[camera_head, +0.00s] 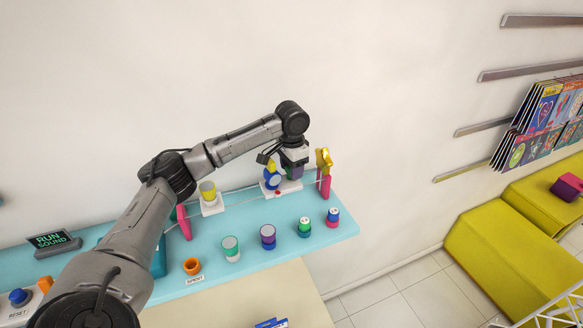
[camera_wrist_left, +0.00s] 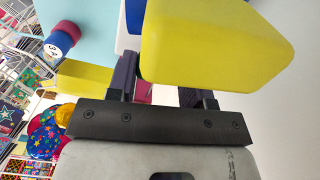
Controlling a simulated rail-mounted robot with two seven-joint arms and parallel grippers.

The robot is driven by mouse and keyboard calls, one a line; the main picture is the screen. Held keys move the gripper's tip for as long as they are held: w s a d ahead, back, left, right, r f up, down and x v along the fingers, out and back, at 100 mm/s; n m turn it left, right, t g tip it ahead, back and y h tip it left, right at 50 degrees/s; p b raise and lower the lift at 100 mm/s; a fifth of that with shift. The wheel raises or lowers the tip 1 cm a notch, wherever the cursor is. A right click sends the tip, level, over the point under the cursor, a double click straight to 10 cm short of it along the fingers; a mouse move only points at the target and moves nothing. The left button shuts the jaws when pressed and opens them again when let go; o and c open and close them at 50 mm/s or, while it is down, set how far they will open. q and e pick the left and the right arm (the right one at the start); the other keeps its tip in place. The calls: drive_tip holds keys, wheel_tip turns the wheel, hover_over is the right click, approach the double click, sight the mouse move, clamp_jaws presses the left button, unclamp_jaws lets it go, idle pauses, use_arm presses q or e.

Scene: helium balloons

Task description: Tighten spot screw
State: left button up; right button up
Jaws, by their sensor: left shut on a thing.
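My left gripper (camera_head: 293,168) reaches down over the far right of the turquoise table, beside a small spot lamp with a blue round body (camera_head: 272,180) and a yellow part (camera_head: 270,166) on a white base (camera_head: 290,187). In the left wrist view, a large yellow block (camera_wrist_left: 215,45) covers much of the space between the purple finger parts of my left gripper (camera_wrist_left: 158,85). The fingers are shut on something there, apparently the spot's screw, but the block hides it. A blue part (camera_wrist_left: 135,15) shows behind the block. My right gripper is out of view.
A white wall rises close behind.

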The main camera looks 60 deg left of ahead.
use_arm(q)
drive_tip(key=shift+m, duration=0.9)
drive_tip(key=o, duration=0.9)
